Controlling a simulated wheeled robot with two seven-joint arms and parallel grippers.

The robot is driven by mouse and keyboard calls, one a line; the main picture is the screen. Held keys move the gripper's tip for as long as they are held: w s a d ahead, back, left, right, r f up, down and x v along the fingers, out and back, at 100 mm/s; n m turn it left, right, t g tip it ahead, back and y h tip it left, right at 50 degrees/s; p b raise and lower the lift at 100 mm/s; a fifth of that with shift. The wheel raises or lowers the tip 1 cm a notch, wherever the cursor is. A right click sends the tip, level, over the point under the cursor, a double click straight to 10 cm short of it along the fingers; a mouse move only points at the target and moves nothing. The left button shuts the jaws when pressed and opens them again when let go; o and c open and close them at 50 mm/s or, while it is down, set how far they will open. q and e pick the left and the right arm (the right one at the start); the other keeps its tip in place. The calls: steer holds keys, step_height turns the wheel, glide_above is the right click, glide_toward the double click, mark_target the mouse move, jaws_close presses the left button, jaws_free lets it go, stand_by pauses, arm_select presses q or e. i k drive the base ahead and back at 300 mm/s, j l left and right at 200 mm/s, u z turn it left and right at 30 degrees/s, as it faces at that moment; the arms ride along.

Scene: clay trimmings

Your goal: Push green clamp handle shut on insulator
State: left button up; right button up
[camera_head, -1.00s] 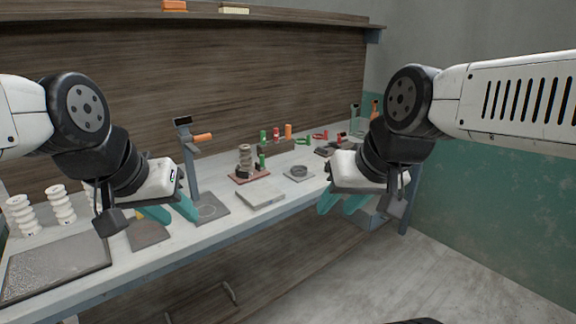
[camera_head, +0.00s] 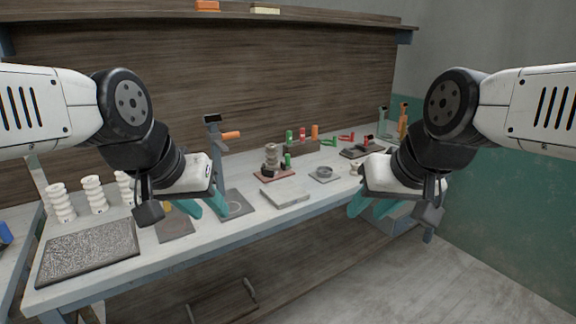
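A grey-beige ribbed insulator (camera_head: 271,156) stands upright on a small reddish base (camera_head: 275,174) in the middle of the bench. A small green handle (camera_head: 288,160) stands upright at its right side. Whether the clamp touches the insulator is too small to tell. My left gripper (camera_head: 207,208) has teal fingers spread apart and empty, to the left of the clamp, near the bench's front. My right gripper (camera_head: 370,207) is also open and empty, to the right of the clamp, by the front edge. Neither gripper touches the clamp.
A grey post stand with an orange handle (camera_head: 230,135) rises left of the clamp. White insulators (camera_head: 94,195) and a speckled tray (camera_head: 88,250) are at left. Coloured handles (camera_head: 302,136) stand behind.

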mark_target(286, 166)
steer(key=i+l, duration=0.3)
steer(key=i, duration=0.2)
steer(key=i+l, duration=0.3)
steer(key=i, duration=0.2)
steer(key=i+l+z, duration=0.1)
steer(key=i+l, duration=0.2)
steer(key=i, duration=0.2)
steer(key=i+l, duration=0.25)
steer(key=i, duration=0.25)
